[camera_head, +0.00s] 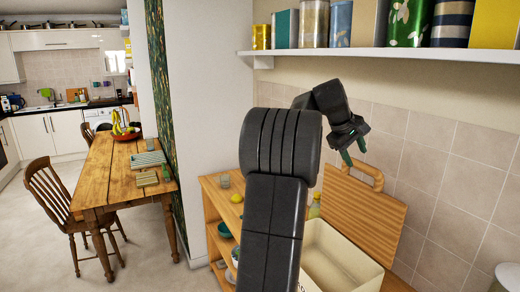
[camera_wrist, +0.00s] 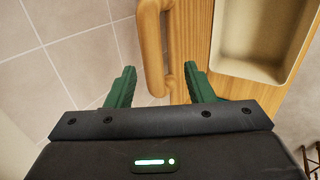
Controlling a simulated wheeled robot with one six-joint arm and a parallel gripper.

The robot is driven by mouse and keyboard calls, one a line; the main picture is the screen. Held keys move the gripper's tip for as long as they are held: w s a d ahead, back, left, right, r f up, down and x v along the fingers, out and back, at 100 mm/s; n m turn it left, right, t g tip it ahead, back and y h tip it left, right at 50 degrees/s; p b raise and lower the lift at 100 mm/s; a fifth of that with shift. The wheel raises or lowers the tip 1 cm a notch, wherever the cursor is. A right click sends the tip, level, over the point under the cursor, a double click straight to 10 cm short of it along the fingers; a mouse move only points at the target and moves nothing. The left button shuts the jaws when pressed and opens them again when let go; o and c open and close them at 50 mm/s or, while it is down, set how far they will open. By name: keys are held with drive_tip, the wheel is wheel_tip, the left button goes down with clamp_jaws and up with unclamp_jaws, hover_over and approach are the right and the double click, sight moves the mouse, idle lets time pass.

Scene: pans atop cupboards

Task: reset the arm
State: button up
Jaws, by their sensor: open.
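My gripper (camera_head: 354,152) is at the end of my dark arm, in front of the tiled wall and above the wooden lid of a cream bread bin. In the wrist view its two green fingers (camera_wrist: 160,88) are apart and hold nothing. The lid's wooden handle (camera_wrist: 152,45) shows beyond and between the fingertips. In the head view the handle (camera_head: 364,174) is just below the gripper. I cannot tell whether the fingers touch it.
The cream bin (camera_head: 340,262) stands open, with its wooden lid (camera_head: 362,215) leaning upright behind it. A white shelf (camera_head: 400,56) with tins runs above my gripper. A wooden shelf unit (camera_head: 212,205) is left of my arm. A dining table (camera_head: 112,172) and chairs stand farther left.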

sight(361, 169)
drive_tip(key=p+x, duration=0.1)
drive_tip(key=x, duration=0.9)
drive_tip(key=shift+p, duration=0.35)
drive_tip(key=shift+a, duration=0.1)
